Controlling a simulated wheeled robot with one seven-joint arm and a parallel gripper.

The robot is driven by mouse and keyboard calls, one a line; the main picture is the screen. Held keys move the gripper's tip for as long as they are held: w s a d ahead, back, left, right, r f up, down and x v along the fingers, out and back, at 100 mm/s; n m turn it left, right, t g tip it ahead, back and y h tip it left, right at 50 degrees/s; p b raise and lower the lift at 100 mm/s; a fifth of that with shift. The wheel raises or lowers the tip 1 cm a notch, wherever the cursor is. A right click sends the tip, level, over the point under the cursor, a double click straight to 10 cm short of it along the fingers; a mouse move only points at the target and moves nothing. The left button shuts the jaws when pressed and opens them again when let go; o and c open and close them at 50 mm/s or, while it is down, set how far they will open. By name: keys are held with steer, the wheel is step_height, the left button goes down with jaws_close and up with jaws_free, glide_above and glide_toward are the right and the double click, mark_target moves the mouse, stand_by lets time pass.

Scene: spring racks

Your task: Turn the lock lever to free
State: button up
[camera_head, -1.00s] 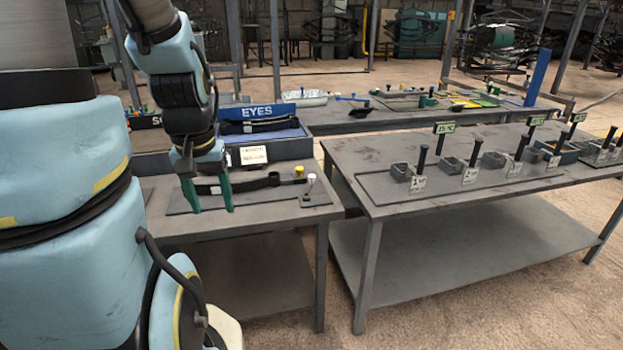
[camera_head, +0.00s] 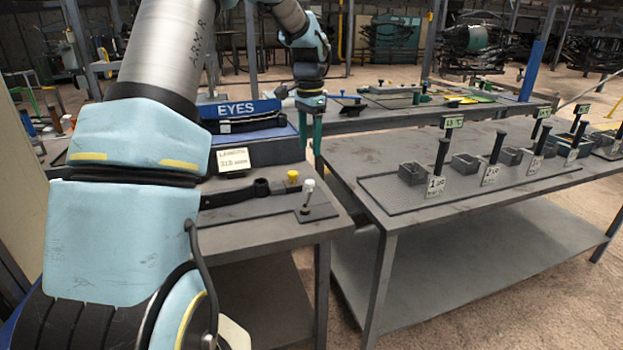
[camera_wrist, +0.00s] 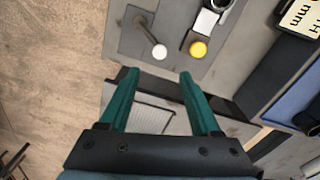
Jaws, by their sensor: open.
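A short lever with a white knob (camera_head: 308,186) stands on a small dark plate (camera_head: 318,212) at the right end of the near bench; I take it as the lock lever. In the wrist view the white knob (camera_wrist: 159,52) shows just beyond my fingertips, its dark arm running up and left. A yellow knob (camera_head: 293,177) is beside it, also in the wrist view (camera_wrist: 198,49). My gripper (camera_head: 310,146) has two green fingers, open and empty. It is raised above and behind the lever, apart from it. In the wrist view my gripper (camera_wrist: 158,76) has nothing between its fingers.
A dark bar (camera_head: 238,192) lies on the near bench, left of the lever. A sign card (camera_head: 233,159) and a blue EYES bin (camera_head: 238,110) stand behind. The right bench (camera_head: 345,160) carries several black upright handles and small grey boxes.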

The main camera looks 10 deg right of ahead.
mark_target(310, 181)
step_height(310, 181, down, 10)
steer(key=p, duration=0.2)
steer(key=shift+f+p, duration=0.2)
steer(key=shift+p, duration=0.1)
jaws_close()
stand_by(0.4)
stand_by(0.9)
